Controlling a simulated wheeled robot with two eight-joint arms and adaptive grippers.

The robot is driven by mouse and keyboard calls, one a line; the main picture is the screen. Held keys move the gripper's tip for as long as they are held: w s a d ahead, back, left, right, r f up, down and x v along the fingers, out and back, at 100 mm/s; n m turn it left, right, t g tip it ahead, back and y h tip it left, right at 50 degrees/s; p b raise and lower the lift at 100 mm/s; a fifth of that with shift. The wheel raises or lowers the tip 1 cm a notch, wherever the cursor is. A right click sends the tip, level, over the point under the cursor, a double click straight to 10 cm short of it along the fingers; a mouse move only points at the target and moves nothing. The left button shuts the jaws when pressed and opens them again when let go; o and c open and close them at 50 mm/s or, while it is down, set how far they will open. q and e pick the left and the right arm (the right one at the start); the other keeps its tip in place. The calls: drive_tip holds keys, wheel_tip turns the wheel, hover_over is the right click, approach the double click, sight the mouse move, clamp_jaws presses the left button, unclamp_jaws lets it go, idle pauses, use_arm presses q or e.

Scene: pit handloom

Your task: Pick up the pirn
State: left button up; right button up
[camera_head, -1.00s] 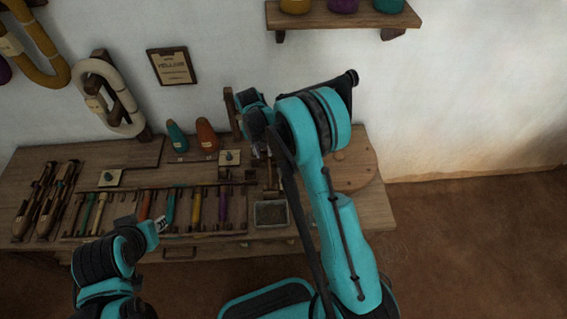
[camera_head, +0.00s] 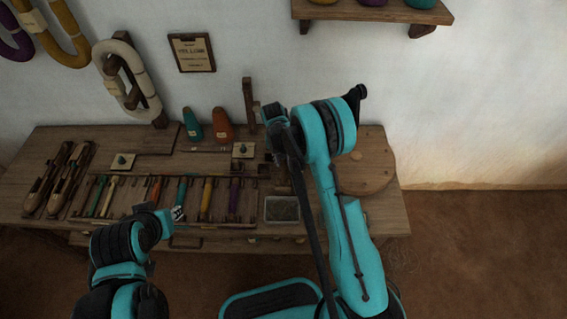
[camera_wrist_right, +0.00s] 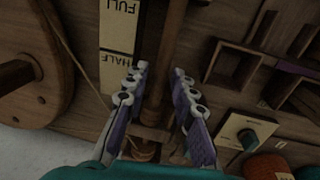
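Several coloured pirns lie side by side in a wooden rack (camera_head: 150,222) on the bench, among them a teal pirn (camera_head: 181,190), a yellow pirn (camera_head: 206,195) and a purple pirn (camera_head: 234,195). I cannot tell which one is meant. My right gripper (camera_wrist_right: 156,88) is open, its fingers apart on either side of a brown wooden upright in the wrist view. I see no pirn between them.
A green cone (camera_head: 192,125) and an orange cone (camera_head: 223,126) stand at the back. A grey tray (camera_head: 282,209) sits right of the rack; shuttles (camera_head: 60,180) lie left.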

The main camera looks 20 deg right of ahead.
clamp_jaws()
drive_tip(key=shift+r, duration=0.15)
